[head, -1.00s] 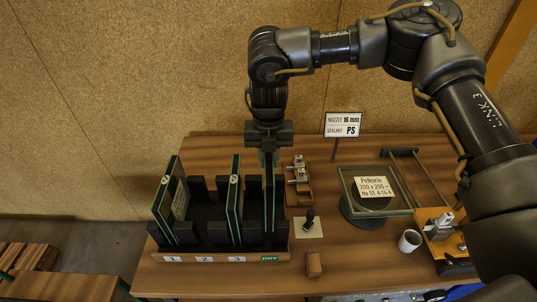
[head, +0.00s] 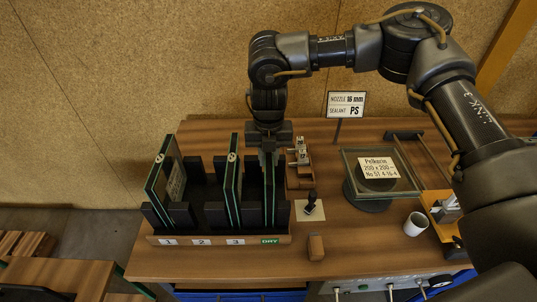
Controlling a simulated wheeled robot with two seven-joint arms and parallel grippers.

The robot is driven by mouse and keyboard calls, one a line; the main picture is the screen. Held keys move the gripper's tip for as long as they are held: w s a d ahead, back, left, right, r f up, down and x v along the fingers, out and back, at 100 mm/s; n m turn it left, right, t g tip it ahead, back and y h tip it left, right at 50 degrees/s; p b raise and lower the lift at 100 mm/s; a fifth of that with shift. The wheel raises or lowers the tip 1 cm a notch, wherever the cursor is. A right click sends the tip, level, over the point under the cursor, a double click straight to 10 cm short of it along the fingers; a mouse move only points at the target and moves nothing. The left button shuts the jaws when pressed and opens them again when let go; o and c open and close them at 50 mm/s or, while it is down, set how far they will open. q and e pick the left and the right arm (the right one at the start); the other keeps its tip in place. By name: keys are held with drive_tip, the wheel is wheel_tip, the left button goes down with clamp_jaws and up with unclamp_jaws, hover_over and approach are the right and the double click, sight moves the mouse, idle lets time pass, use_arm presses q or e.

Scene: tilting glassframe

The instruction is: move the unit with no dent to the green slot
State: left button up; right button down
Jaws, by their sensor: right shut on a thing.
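A dark rack (head: 218,240) on the bench has slots marked 1, 2, 3 and a green DRY label (head: 269,240). One glass unit (head: 153,190) with a pale sticker stands at slot 1. A second glass unit (head: 229,190) stands at slot 3. My right gripper (head: 268,150) points down and is shut on the top of a third glass unit (head: 271,195), upright between the posts of the green slot. Whether it rests on the slot's floor is hidden. Slot 2 looks empty. I cannot make out a dent on any unit. My left gripper is not in view.
A glass plate labelled Pelkorin (head: 380,168) lies on a round stand right of the rack. A white mug (head: 416,224), a black-handled stamp (head: 311,203), a small wooden block (head: 316,247) and a nozzle sign (head: 345,104) are nearby. The bench's front strip is mostly clear.

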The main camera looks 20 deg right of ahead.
drive_tip(key=shift+f, duration=0.45)
idle(0.7)
drive_tip(key=c, duration=1.2)
unclamp_jaws()
drive_tip(key=shift+o, duration=0.2)
drive_tip(key=shift+b, duration=0.3)
wheel_tip(320, 180, up, 11)
drive_tip(key=shift+f+b, duration=0.1)
drive_tip(key=shift+b, duration=1.1)
